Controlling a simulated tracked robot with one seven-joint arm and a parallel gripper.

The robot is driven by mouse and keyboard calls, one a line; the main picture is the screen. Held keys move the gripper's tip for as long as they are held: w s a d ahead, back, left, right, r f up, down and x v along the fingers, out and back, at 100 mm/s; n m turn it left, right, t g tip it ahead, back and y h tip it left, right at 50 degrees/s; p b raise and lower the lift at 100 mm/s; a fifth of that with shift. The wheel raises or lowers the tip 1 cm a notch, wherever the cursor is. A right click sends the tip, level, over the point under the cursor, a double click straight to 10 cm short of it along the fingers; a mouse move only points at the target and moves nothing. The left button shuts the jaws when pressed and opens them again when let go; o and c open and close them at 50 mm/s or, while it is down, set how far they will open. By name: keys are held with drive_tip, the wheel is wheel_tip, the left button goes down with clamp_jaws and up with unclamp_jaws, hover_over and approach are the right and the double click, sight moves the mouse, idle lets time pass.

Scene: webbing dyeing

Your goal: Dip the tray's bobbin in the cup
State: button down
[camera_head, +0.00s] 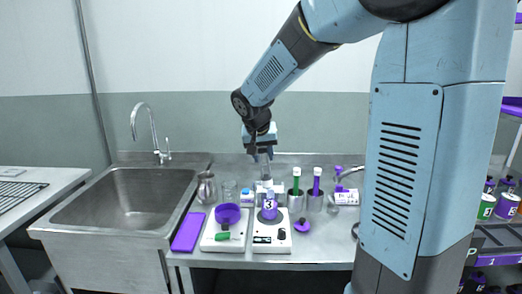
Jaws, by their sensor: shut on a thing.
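My gripper (264,154) hangs above the middle of the steel counter, pointing down. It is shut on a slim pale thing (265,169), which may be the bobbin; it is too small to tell. The thing's lower end is above or behind a purple-and-white bottle marked 3 (269,206). I cannot tell which cup the task means.
A metal jug (206,188), a glass (229,190) and small boxes stand behind. A sink (137,199) is left. A purple piece (302,225) lies right.

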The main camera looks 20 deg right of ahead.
sight(265, 178)
drive_tip(key=shift+s+a+f, duration=0.1)
drive_tip(key=shift+a+f, duration=0.05)
drive_tip(key=shift+f, duration=0.7)
drive_tip(key=shift+w+d+f, duration=0.1)
drive_tip(key=shift+d+f, duration=0.1)
drive_tip(key=shift+f, duration=1.25)
drive_tip(key=shift+w+d+f, duration=0.1)
drive_tip(key=shift+d+f, duration=0.1)
drive_tip(key=shift+f, duration=1.25)
drive_tip(key=shift+d+f, duration=0.2)
drive_tip(key=shift+f, duration=1.25)
drive_tip(key=shift+s+f, duration=0.15)
drive_tip(key=shift+a+r, duration=0.2)
drive_tip(key=shift+r, duration=1.35)
drive_tip(key=shift+a+r, duration=0.25)
drive_tip(key=shift+r, duration=1.35)
drive_tip(key=shift+a+r, duration=0.2)
drive_tip(key=shift+r, duration=1.35)
drive_tip(key=shift+r, duration=2)
